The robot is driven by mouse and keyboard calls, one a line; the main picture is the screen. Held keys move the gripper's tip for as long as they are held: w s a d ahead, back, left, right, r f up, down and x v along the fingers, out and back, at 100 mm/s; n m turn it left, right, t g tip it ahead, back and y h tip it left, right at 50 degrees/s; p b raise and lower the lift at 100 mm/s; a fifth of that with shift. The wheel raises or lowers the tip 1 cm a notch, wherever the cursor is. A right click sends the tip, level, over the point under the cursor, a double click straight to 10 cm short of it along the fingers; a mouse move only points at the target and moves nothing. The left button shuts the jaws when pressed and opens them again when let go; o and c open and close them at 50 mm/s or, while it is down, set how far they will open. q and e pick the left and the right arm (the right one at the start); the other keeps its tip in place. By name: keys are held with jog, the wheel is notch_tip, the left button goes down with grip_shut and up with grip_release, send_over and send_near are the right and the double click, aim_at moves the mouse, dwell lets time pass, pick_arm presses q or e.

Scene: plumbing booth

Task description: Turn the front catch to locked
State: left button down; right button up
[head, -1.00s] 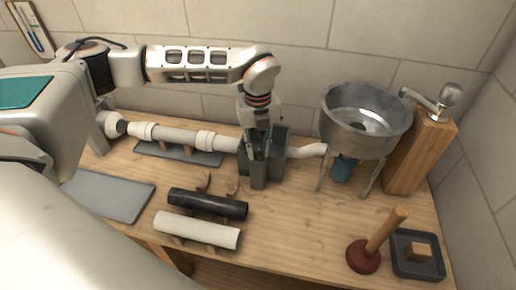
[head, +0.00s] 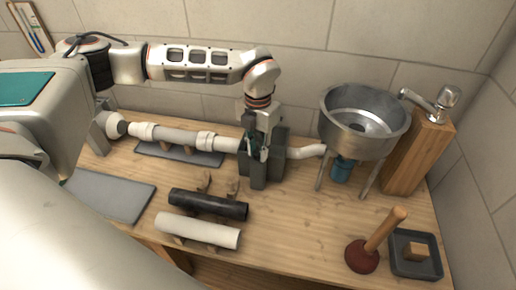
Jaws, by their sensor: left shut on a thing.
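A dark green clamp block (head: 276,155) stands on the bench around the white pipe line. The front catch is on this block, but my gripper covers it and I cannot make out its position. My left gripper (head: 256,150) reaches down from above with its fingers at the front of the block. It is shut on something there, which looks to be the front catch. My right gripper is not in view.
A grey-white pipe (head: 176,136) runs left from the block above a grey mat (head: 205,158). A black pipe (head: 208,204) and a white pipe (head: 197,230) lie in front on supports. A metal basin (head: 365,118), plunger (head: 364,255) and dark tray (head: 428,267) are on the right.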

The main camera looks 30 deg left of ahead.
aim_at(258, 152)
pick_arm(q)
jog(key=shift+m+p, duration=0.35)
jog(key=shift+m, duration=1.85)
jog(key=c, duration=1.8)
grip_release()
jog(key=shift+r, duration=0.15)
notch_tip(258, 152, up, 12)
jog(key=shift+f, duration=0.1)
